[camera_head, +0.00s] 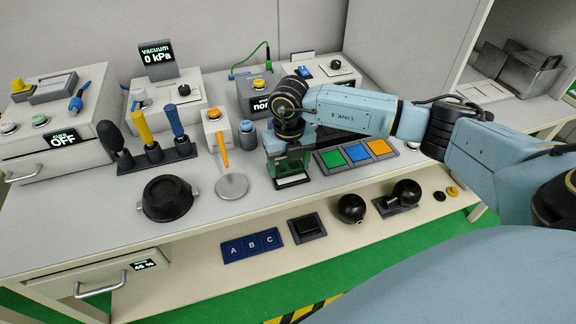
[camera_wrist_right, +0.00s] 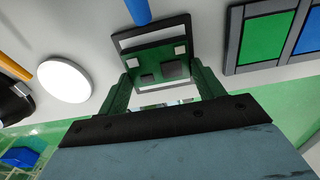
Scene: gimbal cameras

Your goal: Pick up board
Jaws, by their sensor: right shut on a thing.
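The board (camera_wrist_right: 158,56) is a small green circuit board with dark chips and pale corner squares, seen in the right wrist view. It lies between the two green fingers of my right gripper (camera_wrist_right: 163,88), which is shut on it. A dark frame (camera_wrist_right: 124,38) surrounds the board; I cannot tell whether the board still touches it. In the head view my right gripper (camera_head: 290,166) points down at the front of the bench, and its fingers largely hide the board. My left gripper is not in view.
Right of the gripper lies a tray with green (camera_head: 332,159), blue and orange pads. A pale round disc (camera_head: 232,186) and a black round pot (camera_head: 168,198) sit to the left. Devices with buttons stand behind. A lower shelf holds an ABC block (camera_head: 252,245) and black knobs.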

